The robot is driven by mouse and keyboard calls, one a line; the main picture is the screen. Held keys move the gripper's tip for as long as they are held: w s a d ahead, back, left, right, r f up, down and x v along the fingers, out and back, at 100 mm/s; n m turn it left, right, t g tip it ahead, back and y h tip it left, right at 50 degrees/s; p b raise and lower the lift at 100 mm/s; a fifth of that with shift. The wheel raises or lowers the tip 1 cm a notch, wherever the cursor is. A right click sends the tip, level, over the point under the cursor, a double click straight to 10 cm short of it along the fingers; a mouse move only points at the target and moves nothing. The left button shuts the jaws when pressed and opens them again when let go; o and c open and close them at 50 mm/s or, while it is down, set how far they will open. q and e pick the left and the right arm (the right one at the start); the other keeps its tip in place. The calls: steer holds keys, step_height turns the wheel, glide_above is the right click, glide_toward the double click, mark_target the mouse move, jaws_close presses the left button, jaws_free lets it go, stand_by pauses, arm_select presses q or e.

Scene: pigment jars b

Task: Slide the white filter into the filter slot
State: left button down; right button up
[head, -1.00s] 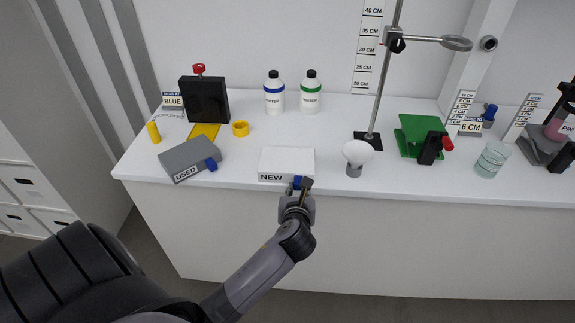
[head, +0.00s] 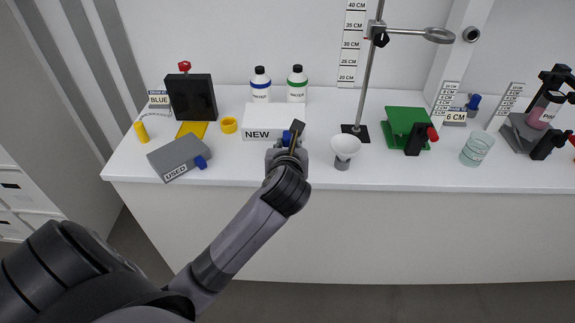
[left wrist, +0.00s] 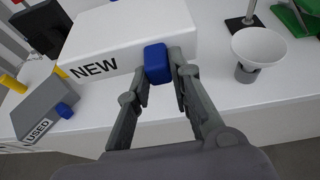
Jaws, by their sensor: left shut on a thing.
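The white filter (head: 262,121) is a flat white box marked NEW with a blue knob on its front. My left gripper (head: 292,138) is shut on this blue knob (left wrist: 157,63), with a finger on each side in the left wrist view. The filter appears held above the counter, in front of the bottles. A grey box marked USED (head: 178,157), also with a blue knob, lies on the counter at left. No opening that I can identify as the filter slot shows. My right gripper is not in view.
A black box (head: 191,97) with a red knob stands behind the USED box, beside a yellow pad and yellow ring (head: 229,125). Two bottles stand behind the filter. A white funnel (head: 345,147) and a ring stand (head: 355,131) are to its right.

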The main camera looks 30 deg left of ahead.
arm_select(q)
step_height(320, 180, up, 6)
stand_by(0.5)
